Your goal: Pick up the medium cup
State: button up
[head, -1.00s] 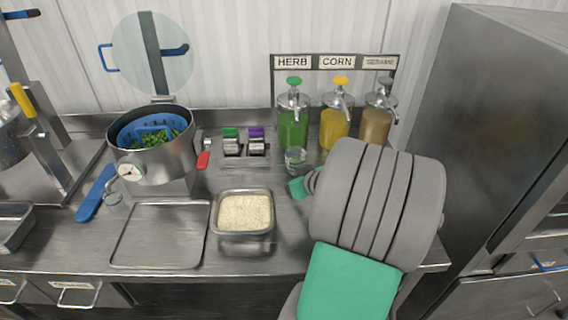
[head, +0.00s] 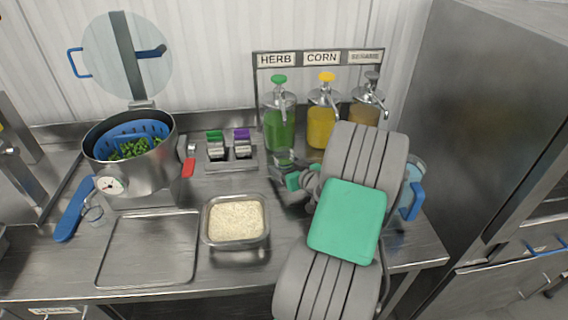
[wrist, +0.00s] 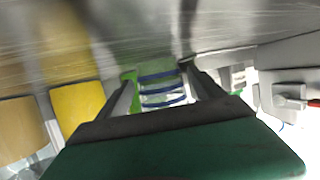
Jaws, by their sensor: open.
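A small clear cup (head: 284,158) stands on the counter in front of the green herb dispenser; its lower part is partly hidden by my gripper. In the wrist view a clear cup with blue bands (wrist: 162,90) shows between my two fingers. My gripper (head: 286,176) is open and low over the counter, right at this cup, with a finger on each side in the wrist view. I cannot tell whether the fingers touch it.
A steel pan of rice (head: 236,242) stands left of my arm, beside an empty tray (head: 150,280). Herb, corn (head: 321,127) and sesame dispensers stand close behind my gripper. A pot (head: 125,182) and a spice rack (head: 231,165) are further left.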

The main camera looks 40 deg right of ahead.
jog(key=shift+c, duration=0.6)
jog(key=c, duration=1.3)
grip_shut()
jog(key=shift+r, duration=0.1)
